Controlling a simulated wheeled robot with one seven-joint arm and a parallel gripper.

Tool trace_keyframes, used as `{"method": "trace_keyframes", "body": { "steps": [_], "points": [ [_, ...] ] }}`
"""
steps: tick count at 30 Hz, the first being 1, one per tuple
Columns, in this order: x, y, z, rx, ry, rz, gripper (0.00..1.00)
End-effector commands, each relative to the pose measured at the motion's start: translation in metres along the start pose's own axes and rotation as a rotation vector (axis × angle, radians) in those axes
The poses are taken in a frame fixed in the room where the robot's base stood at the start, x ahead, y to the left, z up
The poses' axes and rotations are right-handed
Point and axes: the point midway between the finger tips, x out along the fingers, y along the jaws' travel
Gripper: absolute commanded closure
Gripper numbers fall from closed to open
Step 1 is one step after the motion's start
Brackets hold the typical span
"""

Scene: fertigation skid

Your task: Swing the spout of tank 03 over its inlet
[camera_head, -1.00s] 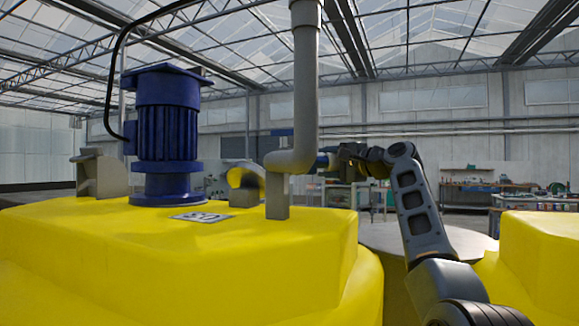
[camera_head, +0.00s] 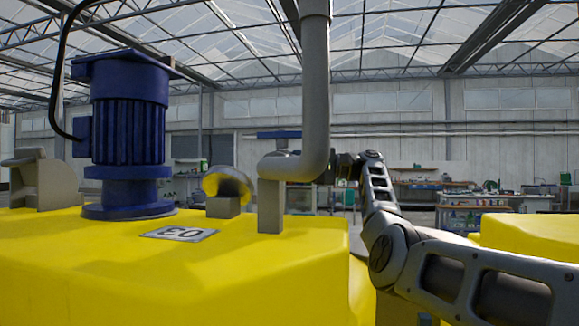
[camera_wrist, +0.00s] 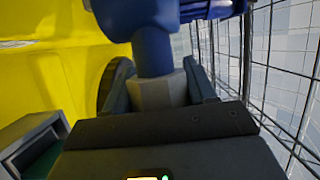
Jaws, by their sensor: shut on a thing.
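Tank 03 is the yellow tank (camera_head: 150,255) in the head view, with a "03" plate (camera_head: 180,233) on top. A grey vertical pipe (camera_head: 316,90) comes down over it and bends left, its low end above a grey post (camera_head: 270,205). This looks like the spout. A round, grey-rimmed piece (camera_head: 232,184) stands left of the post; I cannot tell if it is the inlet. My gripper (camera_wrist: 160,86) is shut on a grey block-like grip (camera_wrist: 158,93) below a blue shaft (camera_wrist: 152,48). In the head view the pipe partly hides my gripper.
A blue motor (camera_head: 128,125) stands on the tank left of the plate, with a black cable. Another yellow tank (camera_head: 530,240) is at right. Workbenches (camera_head: 470,205) stand far behind. The wrist view shows wire mesh (camera_wrist: 285,70) close at right.

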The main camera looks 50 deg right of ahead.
Motion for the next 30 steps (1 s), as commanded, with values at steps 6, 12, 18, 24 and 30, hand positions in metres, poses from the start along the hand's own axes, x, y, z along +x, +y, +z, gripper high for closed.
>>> {"method": "trace_keyframes", "body": {
  "steps": [6, 12, 18, 24, 30],
  "points": [
    [0.0046, 0.0003, -0.0008, 0.005, -0.049, 0.001, 0.99],
    [0.0063, 0.0001, -0.0006, 0.003, -0.067, 0.001, 0.99],
    [0.0070, 0.0000, -0.0004, 0.002, -0.070, 0.001, 0.99],
    [0.0074, -0.0001, -0.0003, 0.002, -0.071, 0.001, 0.43],
    [0.0066, -0.0001, -0.0002, 0.001, -0.070, 0.001, 0.24]
  ]
}}
